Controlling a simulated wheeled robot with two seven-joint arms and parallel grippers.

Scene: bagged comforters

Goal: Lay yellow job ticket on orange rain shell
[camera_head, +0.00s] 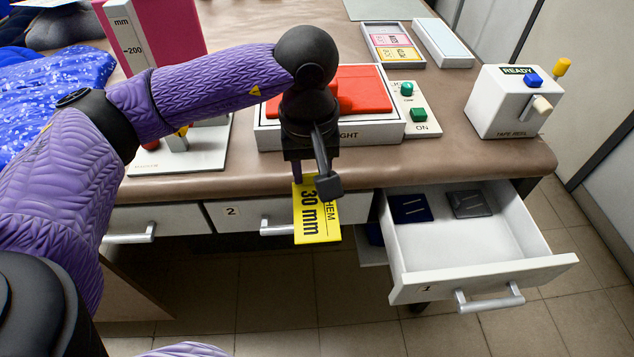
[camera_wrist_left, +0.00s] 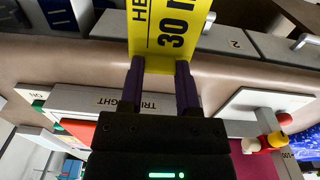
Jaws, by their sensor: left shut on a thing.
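The yellow job ticket (camera_head: 317,212), printed "30 mm", hangs in front of the counter edge, above the front of drawer 2. My left gripper (camera_head: 311,178) is shut on its upper end. In the left wrist view the ticket (camera_wrist_left: 168,30) sits between the two fingers of the gripper (camera_wrist_left: 160,64). A flat red-orange piece (camera_head: 370,92) lies on a white-framed unit on the counter, behind my left gripper and partly hidden by it. I cannot tell for sure whether it is the orange rain shell. The ticket is apart from it. My right gripper is out of view.
Drawer 1 (camera_head: 483,281) stands open at the right, with two dark flat pieces inside. A white tape reel box (camera_head: 508,105) stands at the right end of the counter. A height gauge (camera_head: 180,160), a pink block (camera_head: 178,32) and blue bagged fabric (camera_head: 50,88) are at the left.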

